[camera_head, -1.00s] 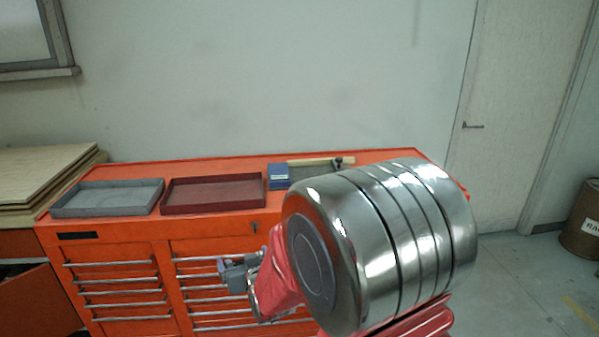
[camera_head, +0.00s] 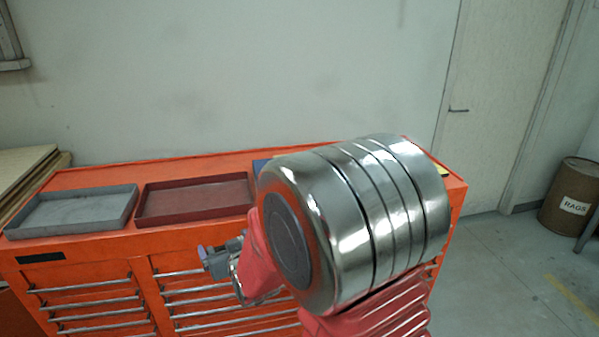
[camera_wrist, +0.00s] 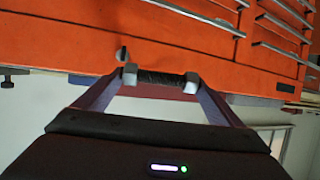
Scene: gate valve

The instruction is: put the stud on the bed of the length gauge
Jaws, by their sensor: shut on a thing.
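A dark, ribbed stud (camera_wrist: 160,78) lies crosswise between the two fingertips of my gripper (camera_wrist: 161,79) in the wrist view. The gripper is shut on it, with pale finger pads at its two ends. In the head view my gripper (camera_head: 208,260) is in front of the orange cabinet's drawers, below its top; the stud cannot be made out there. A small piece of a blue object (camera_head: 261,165) shows on the cabinet top behind my arm. It may be part of the length gauge, but my arm hides the rest, and the gauge's bed is not visible now.
A grey tray (camera_head: 72,222) and a dark red tray (camera_head: 195,212) stand on the orange cabinet (camera_head: 110,246), left of my arm. Wooden boards (camera_head: 25,168) are stacked at far left. A rags drum (camera_head: 572,195) stands on open floor at right.

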